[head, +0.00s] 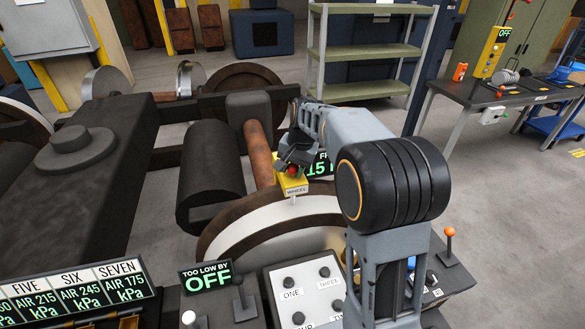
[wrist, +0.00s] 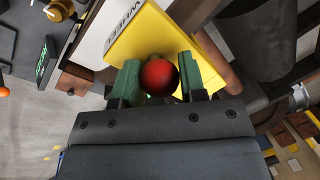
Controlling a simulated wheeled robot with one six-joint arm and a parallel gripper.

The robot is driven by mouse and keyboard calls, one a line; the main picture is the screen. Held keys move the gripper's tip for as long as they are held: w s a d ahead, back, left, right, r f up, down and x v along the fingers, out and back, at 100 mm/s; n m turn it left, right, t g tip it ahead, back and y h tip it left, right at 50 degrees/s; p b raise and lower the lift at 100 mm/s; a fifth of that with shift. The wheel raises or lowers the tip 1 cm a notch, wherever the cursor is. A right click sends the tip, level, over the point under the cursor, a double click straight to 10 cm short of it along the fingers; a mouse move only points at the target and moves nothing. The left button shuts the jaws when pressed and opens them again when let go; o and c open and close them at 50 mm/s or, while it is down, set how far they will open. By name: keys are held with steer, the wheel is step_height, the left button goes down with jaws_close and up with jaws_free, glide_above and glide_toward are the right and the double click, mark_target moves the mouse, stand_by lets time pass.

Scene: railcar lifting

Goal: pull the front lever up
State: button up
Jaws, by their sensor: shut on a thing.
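My gripper (head: 291,166) is shut on a red ball knob (wrist: 159,77), with one green finger on each side of it in the wrist view. The knob stands on a yellow block (head: 291,185) labelled WHEEL, above the rim of a large wheel. An orange-knobbed lever (head: 449,247) stands upright on the right side of the console, apart from my gripper. A dark lever (head: 240,302) stands by the TOO LOW BY sign, and a white knob (head: 188,318) shows at the lower edge. No lever bears a readable "front" label.
The TOO LOW BY display (head: 207,278) reads OFF. A button panel (head: 305,287) is partly hidden by my arm. A green sign (head: 320,166) is half covered.

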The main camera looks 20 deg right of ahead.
jaws_close()
step_height(320, 180, up, 5)
steer(key=p, duration=0.3)
steer(key=shift+f, duration=0.2)
steer(key=shift+w+f, duration=0.1)
steer(key=shift+o, duration=2.3)
jaws_free()
steer(key=shift+o, duration=1.1)
step_height(320, 180, up, 14)
steer(key=s+d, duration=0.1)
steer(key=d, duration=0.1)
steer(key=shift+s+d+f, duration=0.15)
steer(key=shift+s+f, duration=0.1)
steer(key=shift+s, duration=0.05)
